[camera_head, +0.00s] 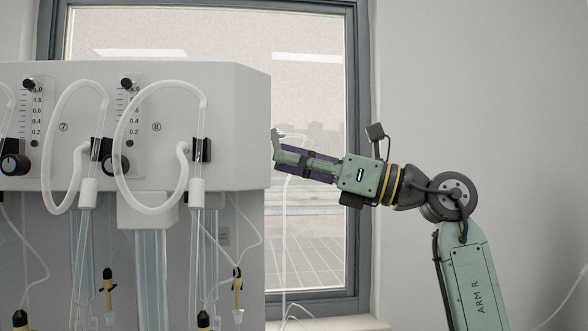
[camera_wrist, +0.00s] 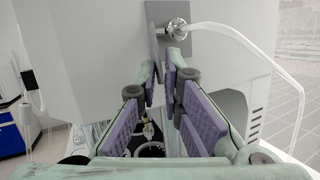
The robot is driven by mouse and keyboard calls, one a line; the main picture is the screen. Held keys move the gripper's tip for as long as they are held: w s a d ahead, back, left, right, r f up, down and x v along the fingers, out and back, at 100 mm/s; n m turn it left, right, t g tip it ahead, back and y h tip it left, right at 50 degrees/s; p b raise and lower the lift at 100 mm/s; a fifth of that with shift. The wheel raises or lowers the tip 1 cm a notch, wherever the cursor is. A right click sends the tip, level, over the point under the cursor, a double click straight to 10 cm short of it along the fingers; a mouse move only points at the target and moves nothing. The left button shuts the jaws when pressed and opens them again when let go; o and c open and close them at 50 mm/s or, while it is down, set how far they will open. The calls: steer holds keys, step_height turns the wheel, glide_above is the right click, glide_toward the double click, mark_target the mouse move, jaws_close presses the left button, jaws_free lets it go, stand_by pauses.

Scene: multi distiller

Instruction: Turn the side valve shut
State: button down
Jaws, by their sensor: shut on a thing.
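The side valve (camera_wrist: 178,29) is a shiny metal fitting on a grey plate at the top of the wrist view, with a clear hose leaving it to the right. In the head view my gripper (camera_head: 277,147) reaches left to the right side of the distiller (camera_head: 245,120).
A window (camera_head: 315,240) stands behind the gripper. Glass tubes and white hoses (camera_head: 158,90) hang on the distiller's front. Right of the cabinet there is open room.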

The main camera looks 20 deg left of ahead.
steer(key=shift+s, duration=0.1)
steer(key=c, duration=1.8)
jaws_free()
steer(key=shift+o, duration=0.2)
steer(key=v, duration=1.2)
steer(key=shift+c, duration=0.2)
